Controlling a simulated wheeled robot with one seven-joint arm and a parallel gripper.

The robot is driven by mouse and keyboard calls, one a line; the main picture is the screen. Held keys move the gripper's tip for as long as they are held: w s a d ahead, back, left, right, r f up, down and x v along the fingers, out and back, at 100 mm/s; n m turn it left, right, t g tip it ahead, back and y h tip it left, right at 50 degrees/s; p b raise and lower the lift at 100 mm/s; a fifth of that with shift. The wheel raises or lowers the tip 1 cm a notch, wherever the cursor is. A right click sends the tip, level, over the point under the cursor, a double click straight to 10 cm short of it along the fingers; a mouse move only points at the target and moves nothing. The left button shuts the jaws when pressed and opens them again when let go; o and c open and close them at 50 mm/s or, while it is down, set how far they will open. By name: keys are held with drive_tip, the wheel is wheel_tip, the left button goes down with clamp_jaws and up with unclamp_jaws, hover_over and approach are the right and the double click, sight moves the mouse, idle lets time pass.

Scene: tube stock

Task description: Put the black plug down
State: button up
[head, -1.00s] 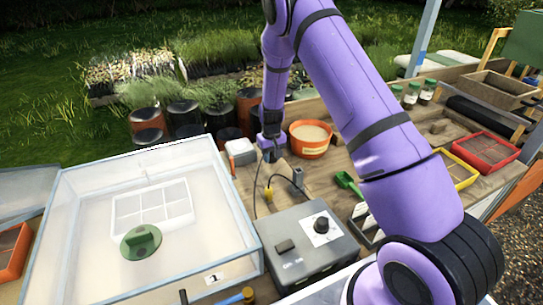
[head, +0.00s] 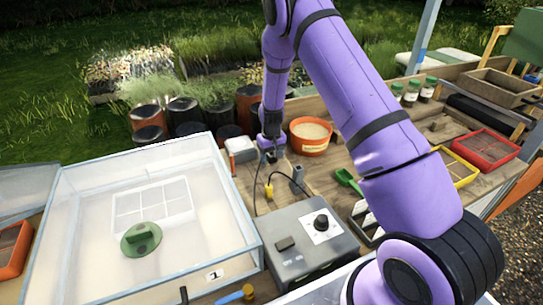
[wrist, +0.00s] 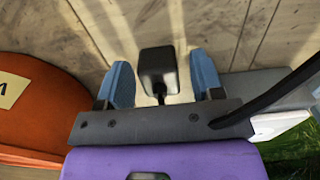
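The black plug (wrist: 157,70) is in the wrist view, between the two blue fingers of my gripper (wrist: 162,84). A gap shows between the plug and each finger, wider on the right side, so the gripper is open around it. Wooden planks (wrist: 225,30) lie behind the plug; I cannot tell for sure whether it touches them. In the head view my gripper (head: 272,154) is low over the wooden bench (head: 325,175), and the plug is too small and dark to make out clearly. A thin dark cable (head: 257,185) runs down from there.
An orange tub (head: 310,148) stands close on the right of the gripper, a white box (head: 240,149) on its left. A yellow plug (head: 268,191), a grey upright block (head: 297,180) and a grey control box (head: 305,255) are nearer. The cold frame (head: 245,215) is at left.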

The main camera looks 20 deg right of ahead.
wheel_tip(320, 180, up, 14)
drive_tip(key=f, duration=0.1)
wheel_tip(320, 180, up, 15)
drive_tip(key=t, duration=0.1)
hover_over(272, 154)
drive_tip(key=s+a, duration=0.1)
drive_tip(key=s, duration=0.6)
drive_tip(key=s+a+r+t, duration=0.1)
drive_tip(key=s+r+t, duration=0.1)
drive_tip(key=s+r, duration=0.75)
drive_tip(key=s+a+r+t, duration=0.1)
drive_tip(key=s+r, duration=0.5)
drive_tip(key=s, duration=0.6)
drive_tip(key=s+t, duration=0.1)
drive_tip(key=s, duration=1.1)
drive_tip(key=shift+r, duration=0.15)
